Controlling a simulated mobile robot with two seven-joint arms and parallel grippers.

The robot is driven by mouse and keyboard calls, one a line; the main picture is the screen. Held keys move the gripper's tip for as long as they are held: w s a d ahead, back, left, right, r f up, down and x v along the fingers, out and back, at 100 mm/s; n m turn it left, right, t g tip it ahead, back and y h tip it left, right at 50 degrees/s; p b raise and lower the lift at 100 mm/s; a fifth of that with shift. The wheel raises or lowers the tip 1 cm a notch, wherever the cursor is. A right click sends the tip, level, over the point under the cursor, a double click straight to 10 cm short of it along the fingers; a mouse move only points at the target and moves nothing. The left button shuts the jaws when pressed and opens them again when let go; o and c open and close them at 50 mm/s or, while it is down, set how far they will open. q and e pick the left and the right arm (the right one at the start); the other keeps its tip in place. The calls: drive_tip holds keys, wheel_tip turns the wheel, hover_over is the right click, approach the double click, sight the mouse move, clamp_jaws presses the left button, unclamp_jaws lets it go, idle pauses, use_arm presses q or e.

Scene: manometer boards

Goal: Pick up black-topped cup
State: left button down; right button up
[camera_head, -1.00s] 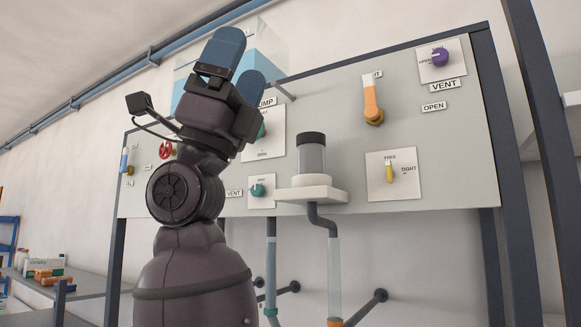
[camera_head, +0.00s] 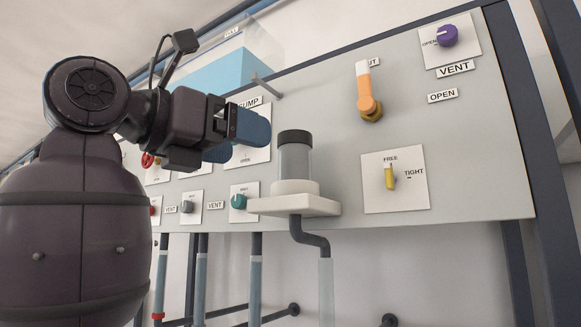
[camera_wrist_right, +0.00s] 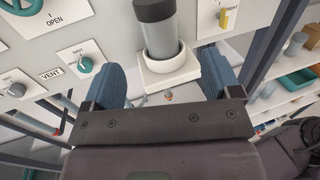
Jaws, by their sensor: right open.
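The black-topped cup (camera_head: 295,160) is a grey, translucent cylinder with a black top. It stands upright in a round white seat on a small white shelf (camera_head: 305,205) fixed to the board. My right gripper (camera_head: 240,135) is open and empty, to the left of the cup in the head view, with its blue fingers pointing toward it. In the right wrist view the cup (camera_wrist_right: 160,32) stands ahead between the lines of the two spread fingers (camera_wrist_right: 163,85), and a gap remains between them and it. My left gripper is not in view.
The grey board (camera_head: 350,140) rises behind the cup. A yellow lever (camera_head: 389,176), an orange-handled valve (camera_head: 368,95) and a purple knob (camera_head: 447,36) are to its right. A teal knob (camera_head: 239,201) is left of the shelf. A bent pipe (camera_head: 310,238) runs below it.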

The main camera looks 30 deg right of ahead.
sight(282, 152)
drive_tip(key=d, duration=0.3)
drive_tip(key=d+p, duration=0.1)
drive_tip(key=d, duration=0.1)
drive_tip(key=shift+w+d, duration=0.35)
drive_tip(key=shift+w, duration=0.05)
drive_tip(key=d, duration=0.1)
drive_tip(key=d+p, duration=0.1)
drive_tip(key=d, duration=0.1)
drive_tip(key=w+d, duration=0.1)
drive_tip(key=d, duration=0.1)
drive_tip(key=shift+r+p, duration=0.15)
drive_tip(key=shift+p, duration=0.25)
drive_tip(key=shift+c, duration=0.4)
drive_tip(key=c, duration=1)
